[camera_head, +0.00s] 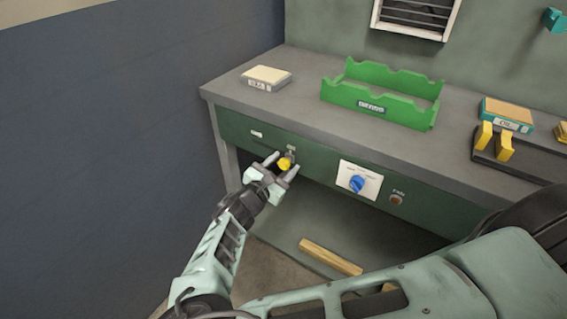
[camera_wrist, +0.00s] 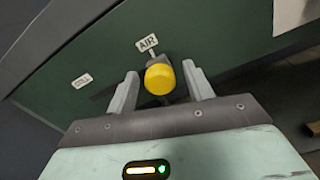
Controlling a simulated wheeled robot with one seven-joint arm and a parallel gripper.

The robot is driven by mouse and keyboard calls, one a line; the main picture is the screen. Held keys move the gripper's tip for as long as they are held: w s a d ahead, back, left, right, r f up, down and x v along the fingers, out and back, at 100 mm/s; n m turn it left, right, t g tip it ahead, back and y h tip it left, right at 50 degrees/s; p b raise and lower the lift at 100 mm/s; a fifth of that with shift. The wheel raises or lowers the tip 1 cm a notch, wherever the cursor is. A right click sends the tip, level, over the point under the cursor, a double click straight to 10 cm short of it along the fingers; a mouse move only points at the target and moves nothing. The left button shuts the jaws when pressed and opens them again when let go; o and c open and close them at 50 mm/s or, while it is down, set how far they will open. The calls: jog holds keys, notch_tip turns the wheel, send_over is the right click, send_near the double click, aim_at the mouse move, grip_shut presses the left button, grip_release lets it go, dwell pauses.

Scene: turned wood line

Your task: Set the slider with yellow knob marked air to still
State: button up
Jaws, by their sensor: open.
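The yellow knob (camera_head: 285,164) of the air slider sits on the green front panel of the bench, near its left end. In the wrist view the knob (camera_wrist: 159,79) is below a white label reading AIR (camera_wrist: 146,43). A second small white label (camera_wrist: 82,81) lies to the left; its text is too small to read, and it also shows in the head view (camera_head: 257,134). My gripper (camera_head: 283,161) is open, with one finger on each side of the knob. In the wrist view my gripper (camera_wrist: 160,88) shows gaps beside the knob. The slider's track is mostly hidden.
A blue dial (camera_head: 357,183) on a white plate and a round brown button (camera_head: 396,199) are to the right on the panel. A green tray (camera_head: 393,105) and a pale block (camera_head: 266,76) stand on the bench top (camera_head: 310,110). A wooden bar (camera_head: 331,256) lies below.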

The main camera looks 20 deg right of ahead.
jog(key=shift+w+d, duration=0.2)
jog(key=shift+d, duration=0.05)
